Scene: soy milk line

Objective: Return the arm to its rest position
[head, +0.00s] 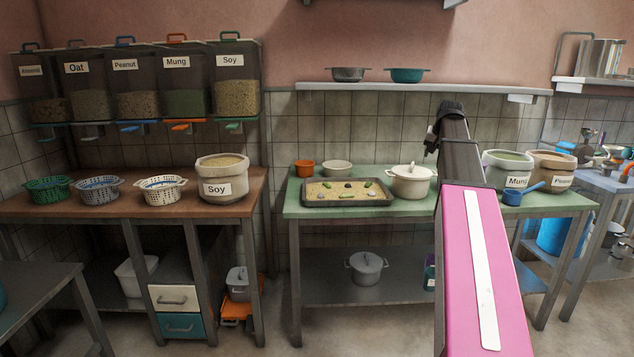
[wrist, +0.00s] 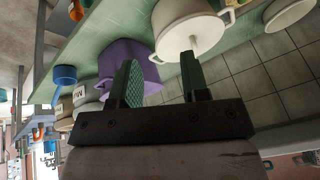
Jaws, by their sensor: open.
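My pink and dark arm reaches up and forward over the right part of the green table in the head view. My gripper (wrist: 158,80) shows in the wrist view with its two dark fingers apart and nothing between them. In the head view only a small dark part of its end shows at the arm's far end, and the fingers cannot be made out clearly. The lidded cream pot (head: 410,183) stands on the table just left of my arm. The pot also shows in the wrist view (wrist: 190,32), beyond the fingertips and apart from them.
A tray (head: 347,201) lies on the green table (head: 400,210). Tubs labelled Mung (head: 507,170) and Peanut (head: 552,167) and a blue scoop (head: 520,192) stand right of my arm. A purple container (wrist: 122,58) is near the fingers. A wall shelf (head: 420,88) hangs above.

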